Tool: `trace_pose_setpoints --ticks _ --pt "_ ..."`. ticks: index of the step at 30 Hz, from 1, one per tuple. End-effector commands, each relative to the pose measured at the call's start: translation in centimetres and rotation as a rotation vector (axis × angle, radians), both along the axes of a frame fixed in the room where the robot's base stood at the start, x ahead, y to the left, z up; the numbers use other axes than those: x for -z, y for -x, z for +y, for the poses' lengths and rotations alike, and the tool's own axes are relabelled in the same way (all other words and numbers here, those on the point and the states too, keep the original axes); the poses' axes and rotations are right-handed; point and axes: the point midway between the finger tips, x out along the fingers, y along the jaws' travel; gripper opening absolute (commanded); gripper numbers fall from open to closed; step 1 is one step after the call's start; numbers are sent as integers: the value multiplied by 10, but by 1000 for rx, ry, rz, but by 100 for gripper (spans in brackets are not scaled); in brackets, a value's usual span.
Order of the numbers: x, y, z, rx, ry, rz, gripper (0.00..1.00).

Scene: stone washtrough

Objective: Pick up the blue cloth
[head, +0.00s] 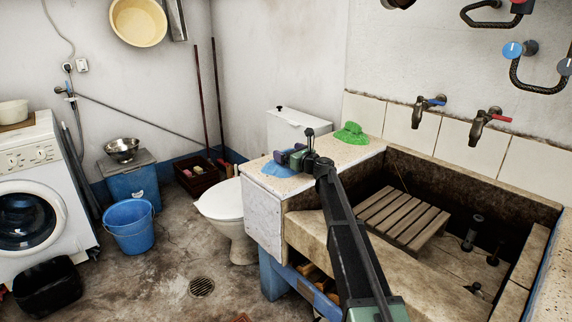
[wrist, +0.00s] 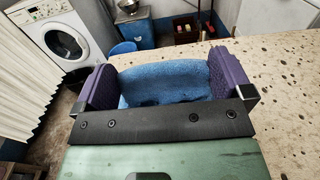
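The blue cloth (head: 279,171) lies on the speckled stone ledge at the left end of the washtrough. It also shows in the wrist view (wrist: 165,82), between the two purple fingers. My gripper (head: 289,157) is low over the cloth in the head view and covers part of it. In the wrist view my gripper (wrist: 165,85) has its fingers wide apart, one on each side of the cloth. I cannot tell whether the fingers touch the cloth's edges. The near part of the cloth is hidden behind the gripper's dark bar.
A green cloth (head: 350,134) lies farther back on the same ledge. The trough with a slatted wooden board (head: 402,215) is to the right, under two wall taps (head: 428,108). A toilet (head: 222,203) and a blue bucket (head: 130,226) stand left of the ledge.

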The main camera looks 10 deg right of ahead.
Motion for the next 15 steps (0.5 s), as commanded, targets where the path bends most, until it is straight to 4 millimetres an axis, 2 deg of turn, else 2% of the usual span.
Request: trace_pose_setpoints --ticks 1,9,15 --pt "0 0 0 0 0 0 89" --pt "0 0 0 0 0 0 51" --pt "0 0 0 0 0 0 50"
